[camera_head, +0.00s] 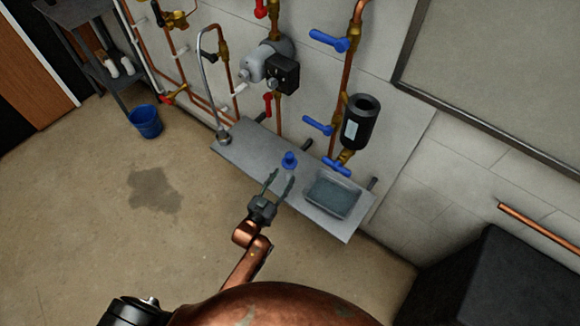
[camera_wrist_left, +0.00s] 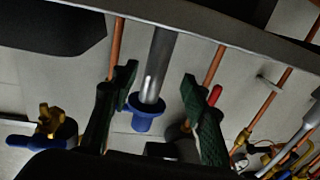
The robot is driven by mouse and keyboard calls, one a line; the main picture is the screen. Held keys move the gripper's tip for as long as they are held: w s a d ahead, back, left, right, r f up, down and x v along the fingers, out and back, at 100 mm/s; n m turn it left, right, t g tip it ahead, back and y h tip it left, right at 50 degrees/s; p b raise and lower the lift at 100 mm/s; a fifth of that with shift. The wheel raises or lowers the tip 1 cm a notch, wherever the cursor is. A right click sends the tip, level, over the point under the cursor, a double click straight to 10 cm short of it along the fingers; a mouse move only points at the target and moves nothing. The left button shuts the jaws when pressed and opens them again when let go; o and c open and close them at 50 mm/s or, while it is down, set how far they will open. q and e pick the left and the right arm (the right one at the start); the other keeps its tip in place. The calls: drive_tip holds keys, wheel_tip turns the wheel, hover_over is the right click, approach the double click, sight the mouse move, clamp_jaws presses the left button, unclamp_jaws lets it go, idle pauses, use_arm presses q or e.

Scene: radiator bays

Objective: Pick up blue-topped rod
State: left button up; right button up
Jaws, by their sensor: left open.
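The blue-topped rod (camera_head: 289,160) stands on the grey wall shelf (camera_head: 250,150), between its middle and back edge; from above mostly its blue cap shows. In the left wrist view its grey shaft (camera_wrist_left: 158,62) and blue cap (camera_wrist_left: 143,118) appear, with the cap toward the bottom of the picture. My left gripper (camera_head: 280,180) is open, with its fingers pointing at the rod from the shelf's front side. In the left wrist view the fingers of this gripper (camera_wrist_left: 158,82) appear on either side of the rod, with gaps visible. My right gripper is not in view.
A grey tray (camera_head: 333,195) sits on the shelf right of the rod. Copper pipes with a pump (camera_head: 270,68), blue-handled valves (camera_head: 330,40) and a black cylinder (camera_head: 360,122) line the wall behind. A blue bucket (camera_head: 146,121) stands on the floor near a dark stain (camera_head: 153,190).

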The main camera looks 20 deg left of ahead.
sight(288, 174)
use_arm(q)
drive_tip(key=shift+w+d+b, duration=0.25)
drive_tip(key=shift+w+d, duration=0.05)
drive_tip(key=shift+w, duration=0.3)
drive_tip(key=shift+w+d+b, duration=0.2)
drive_tip(key=shift+w+d, duration=0.05)
drive_tip(key=shift+w, duration=0.35)
drive_tip(key=shift+w+d, duration=0.15)
drive_tip(key=shift+w, duration=0.95)
drive_tip(key=shift+r, duration=0.1)
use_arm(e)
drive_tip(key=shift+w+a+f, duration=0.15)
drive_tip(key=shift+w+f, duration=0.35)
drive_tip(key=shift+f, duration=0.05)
use_arm(q)
drive_tip(key=shift+c, duration=0.6)
clamp_jaws()
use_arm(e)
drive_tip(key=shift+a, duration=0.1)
